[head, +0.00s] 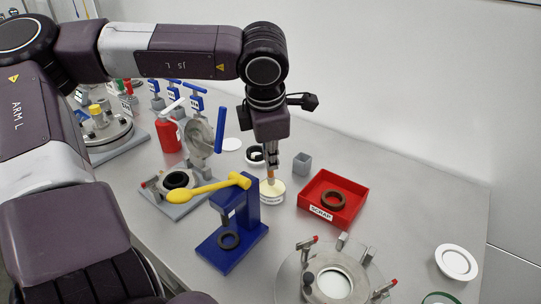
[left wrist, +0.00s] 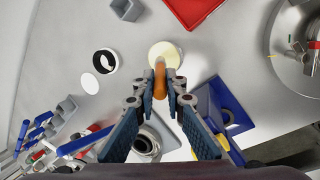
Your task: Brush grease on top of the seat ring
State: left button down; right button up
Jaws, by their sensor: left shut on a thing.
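My left gripper (head: 271,162) points down and is shut on a brush, whose orange-brown handle (left wrist: 160,78) stands upright between the fingers. Below it is a small round pot (head: 271,192) with a cream top and a label, which also shows in the left wrist view (left wrist: 165,52). The brush's lower end is at or just above the cream surface; I cannot tell if it touches. A round metal fitting (head: 309,286) with a pale ring-shaped mouth and red-tipped clamps stands at the front; I cannot tell for sure that this holds the seat ring. My right gripper is out of view.
A red SCRAP tray (head: 358,208) with a brown ring (head: 333,200) lies right of the pot. An open-lidded fitting (head: 170,205) stands further left. A white dish (head: 457,262) lies right. Bare table separates tray and dish.

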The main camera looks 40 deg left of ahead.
pick_arm(q)
jog(key=shift+f+b, duration=0.55)
jog(key=shift+b, duration=0.05)
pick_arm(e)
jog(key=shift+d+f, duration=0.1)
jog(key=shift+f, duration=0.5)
pick_arm(q)
jog(key=shift+s+f+b, duration=0.1)
jog(key=shift+b, duration=0.35)
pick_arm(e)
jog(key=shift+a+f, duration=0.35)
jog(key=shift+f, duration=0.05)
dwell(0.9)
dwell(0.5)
pick_arm(q)
jog(key=shift+r+p, duration=0.7)
jog(key=shift+r, duration=0.55)
jog(key=shift+r+p, duration=0.35)
jog(key=shift+r, duration=0.35)
jog(key=shift+r+p, duration=0.85)
jog(key=shift+r, duration=0.75)
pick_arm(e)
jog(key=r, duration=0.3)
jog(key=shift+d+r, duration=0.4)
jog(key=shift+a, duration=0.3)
